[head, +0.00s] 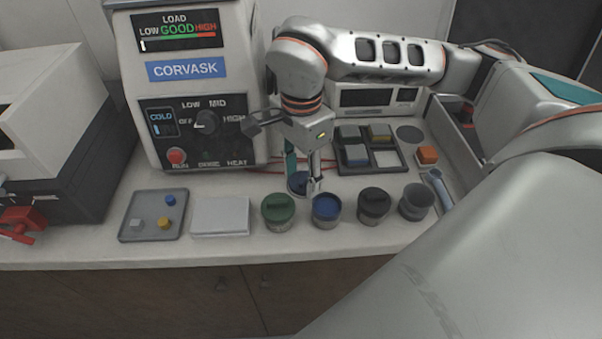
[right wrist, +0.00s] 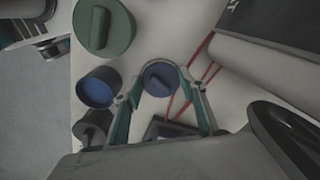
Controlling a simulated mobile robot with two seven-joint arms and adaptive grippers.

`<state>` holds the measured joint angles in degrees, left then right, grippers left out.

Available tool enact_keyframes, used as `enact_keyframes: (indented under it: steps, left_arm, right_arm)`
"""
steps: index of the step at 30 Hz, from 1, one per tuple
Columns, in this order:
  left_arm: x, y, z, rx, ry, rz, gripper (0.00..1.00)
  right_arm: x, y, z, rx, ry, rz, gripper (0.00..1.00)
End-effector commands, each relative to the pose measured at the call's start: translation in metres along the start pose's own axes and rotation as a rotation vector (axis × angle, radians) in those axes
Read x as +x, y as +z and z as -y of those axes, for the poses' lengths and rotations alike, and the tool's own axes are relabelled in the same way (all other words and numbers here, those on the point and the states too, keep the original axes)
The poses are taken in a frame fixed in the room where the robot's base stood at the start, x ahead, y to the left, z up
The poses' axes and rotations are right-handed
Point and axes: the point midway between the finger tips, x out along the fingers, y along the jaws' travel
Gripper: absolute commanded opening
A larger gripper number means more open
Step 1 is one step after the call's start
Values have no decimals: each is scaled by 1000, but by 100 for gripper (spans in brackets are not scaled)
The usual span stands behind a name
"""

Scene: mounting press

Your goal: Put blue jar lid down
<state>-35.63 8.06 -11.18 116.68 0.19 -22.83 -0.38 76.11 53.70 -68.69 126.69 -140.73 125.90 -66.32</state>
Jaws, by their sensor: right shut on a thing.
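The blue jar lid (head: 297,184) is a round blue disc with a raised grip bar. My right gripper (head: 304,178) points down and is shut on it, behind the jar row. In the right wrist view the lid (right wrist: 160,78) sits between the two fingertips. I cannot tell whether its underside touches the bench. The blue jar (head: 326,208) stands uncovered in front and a little to the right, with blue contents. It also shows in the right wrist view (right wrist: 98,90), left of the lid and apart from it. My left gripper is not in view.
A green-lidded jar (head: 280,211) stands left of the blue jar; a black jar (head: 374,204) and a grey jar (head: 416,201) stand right. Behind are the press (head: 195,90), red wires and a compartment tray (head: 372,168). Front left are a white slab (head: 220,216) and a grey tray (head: 133,230).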

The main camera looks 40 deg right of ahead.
Motion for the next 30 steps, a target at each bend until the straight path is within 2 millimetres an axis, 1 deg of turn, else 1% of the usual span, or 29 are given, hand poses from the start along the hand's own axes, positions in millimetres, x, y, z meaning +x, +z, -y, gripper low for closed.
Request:
enact_keyframes:
  steps: [5,6,8,17,20,23,26,30]
  left_arm:
    - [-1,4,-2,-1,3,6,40]
    - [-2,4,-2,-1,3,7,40]
    - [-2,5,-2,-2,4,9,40]
    - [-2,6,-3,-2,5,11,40]
    - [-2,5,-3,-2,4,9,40]
    - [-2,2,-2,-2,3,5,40]
    - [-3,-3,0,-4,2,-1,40]
    - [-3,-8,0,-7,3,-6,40]
  right_arm:
    - [2,0,0,0,1,-1,33]
    - [3,0,0,0,1,-1,44]
    - [2,0,0,0,1,0,58]
    - [2,0,0,0,1,0,58]
    - [-1,0,0,0,0,0,58]
    - [-12,0,1,0,-3,0,58]
    - [-30,0,1,1,-6,-1,58]
    - [-61,0,1,0,-8,-1,58]
